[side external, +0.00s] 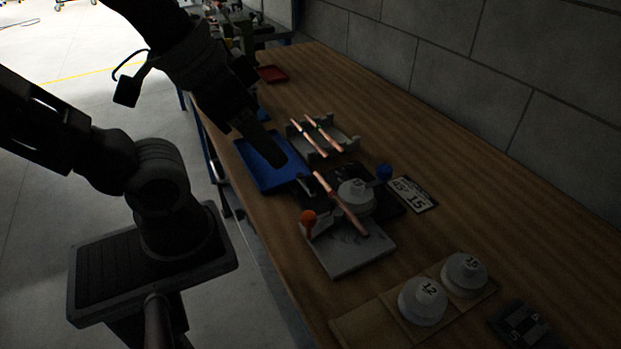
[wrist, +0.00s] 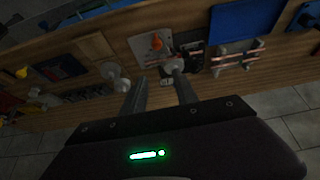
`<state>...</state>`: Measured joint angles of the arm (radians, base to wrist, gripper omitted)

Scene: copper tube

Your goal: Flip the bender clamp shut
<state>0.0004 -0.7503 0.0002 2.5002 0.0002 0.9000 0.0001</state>
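The bender stands on a pale base plate (side external: 348,254) on the bench, with a grey round die (side external: 355,196). A copper tube (side external: 339,203) lies slantwise across it beside the die. An orange knob (side external: 308,217) is at its left and a blue knob (side external: 384,172) at its far right. The clamp's own shape and position are too dark to tell. My gripper (side external: 277,157) is above the bench, over the blue tray's side, apart from the bender. In the wrist view my gripper (wrist: 160,84) has its two fingers spread with nothing held; the orange knob (wrist: 156,42) shows beyond them.
A grey rack (side external: 343,143) holds copper tubes behind the bender. A blue tray (side external: 262,166) lies left of it. A number card (side external: 412,194) is to the right. Two spare dies marked 12 (side external: 422,301) and 15 (side external: 464,274) sit in front.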

